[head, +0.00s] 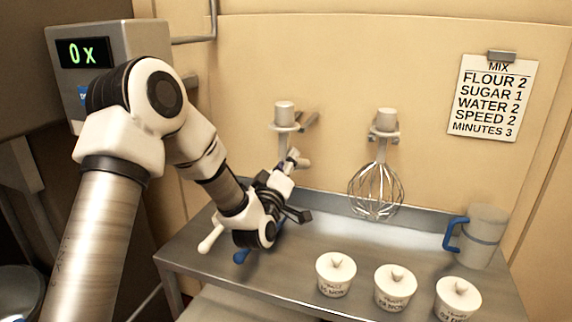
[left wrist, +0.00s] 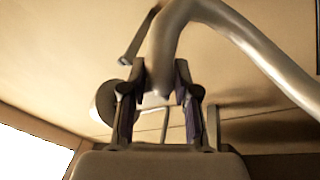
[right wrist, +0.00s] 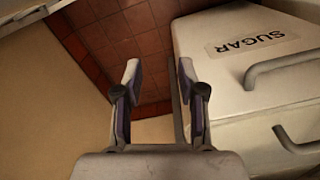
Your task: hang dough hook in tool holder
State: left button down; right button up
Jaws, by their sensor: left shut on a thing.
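The dough hook (head: 283,150) is a grey metal tool at the left tool holder (head: 284,128) on the back wall. Its round top stands at the holder's ring; I cannot tell whether it bears on the ring. My left gripper (head: 286,170) is shut on the hook below the holder. In the left wrist view the hook's thick curved metal (left wrist: 178,32) rises from between the fingers (left wrist: 158,88) and bends right. The hook's lower part is largely hidden by my gripper. My right gripper (right wrist: 160,80) is open and empty in the right wrist view.
A wire whisk (head: 376,190) hangs in the right holder. Lidded white cups (head: 336,275) and a jug with a blue handle (head: 485,235) stand on the metal table. A white handle (head: 210,240) lies at its left. A sugar bin (right wrist: 240,75) is beside my right gripper.

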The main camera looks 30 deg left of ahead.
pick_arm(q)
jog(key=shift+w+a, duration=0.15)
jog(key=shift+w, duration=0.45)
jog(key=shift+w+a, duration=0.15)
jog(key=shift+w, duration=0.4)
jog(key=shift+r, duration=0.1)
jog(key=shift+w+a+b, duration=0.2)
jog(key=shift+w+b, duration=0.15)
jog(key=shift+w, duration=0.5)
jog(key=shift+w+a+b, duration=0.2)
jog(key=shift+w+b, duration=0.15)
jog(key=shift+w, duration=0.5)
jog(key=shift+w+a+b, duration=0.25)
jog(key=shift+w, duration=0.75)
jog(key=shift+w+a+b, duration=0.2)
jog(key=shift+w, duration=0.75)
jog(key=shift+f, duration=0.2)
jog(key=shift+b, duration=0.35)
jog(key=shift+s+f, duration=0.1)
jog(key=shift+f, duration=0.05)
